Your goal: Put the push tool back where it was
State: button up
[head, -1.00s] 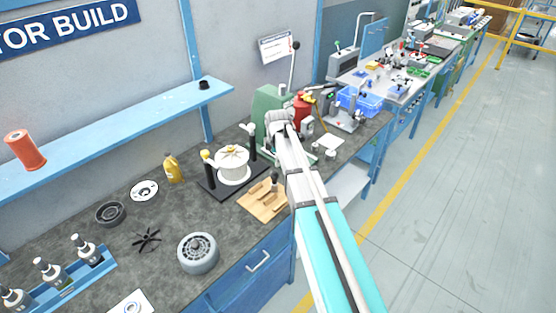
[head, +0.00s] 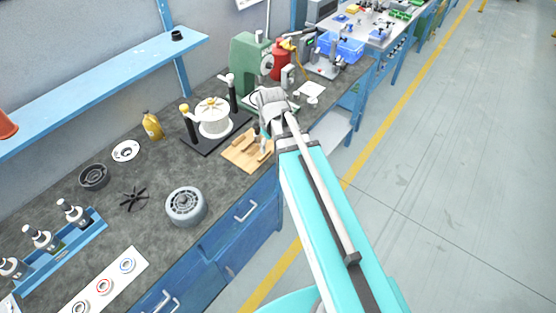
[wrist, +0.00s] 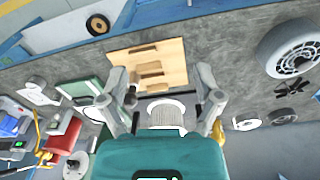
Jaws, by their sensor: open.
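My gripper (head: 266,135) is at the end of the teal arm, over the right part of a wooden holder (head: 236,153) on the bench. In the wrist view its two fingers are spread apart (wrist: 164,104), with nothing seen clasped between them. The holder, in the wrist view (wrist: 174,57), lies beyond the fingertips and has several dark slots or pieces across it. I cannot tell for certain which piece is the push tool. A small dark-ended piece (wrist: 103,100) shows beside the left finger. In the head view my gripper hides part of the holder's right side.
A white spool (head: 214,120) on a black base stands behind the holder. A grey motor housing (head: 186,206) sits left of the holder. Open floor lies to the right.

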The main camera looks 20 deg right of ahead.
jog(key=s+m, duration=0.5)
jog(key=s, duration=0.2)
jog(key=shift+g, duration=0.3)
